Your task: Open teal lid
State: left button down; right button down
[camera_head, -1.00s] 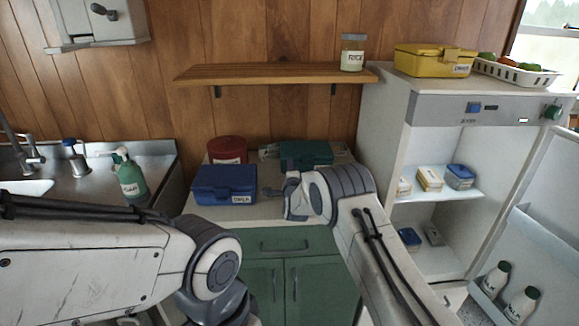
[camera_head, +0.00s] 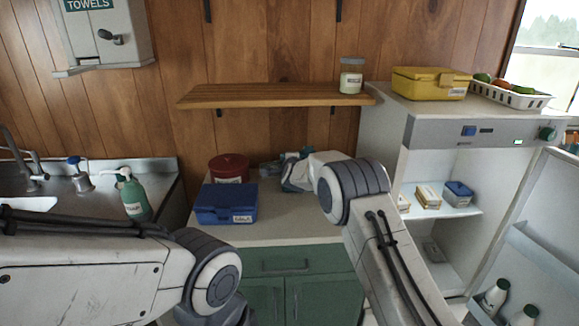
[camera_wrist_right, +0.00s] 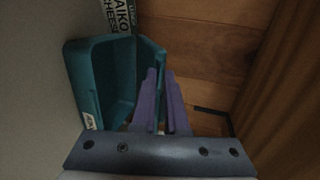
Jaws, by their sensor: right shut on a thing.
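The teal box (camera_wrist_right: 95,80) stands with its lid (camera_wrist_right: 151,75) swung up, showing its hollow inside in the right wrist view. My right gripper (camera_wrist_right: 160,85) is shut on the lid, with one purple finger on each side of its raised panel. In the head view my right gripper (camera_head: 285,165) is at the back of the counter, and my arm hides most of the teal box. My left arm crosses the lower left; its gripper is out of view.
A blue box (camera_head: 226,204) and a round red tin (camera_head: 229,168) stand on the counter (camera_head: 290,228) left of the right gripper. A wooden shelf (camera_head: 270,96) with a jar (camera_head: 351,76) hangs above. An open fridge (camera_head: 430,128) stands at right.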

jog(key=shift+w+r, duration=0.3)
jog(key=shift+r, duration=0.2)
jog(key=c, duration=1)
grip_release()
jog(key=b+v, duration=0.3)
jog(key=v, duration=0.7)
jog(key=shift+s+b, duration=0.25)
jog(key=shift+b, duration=0.05)
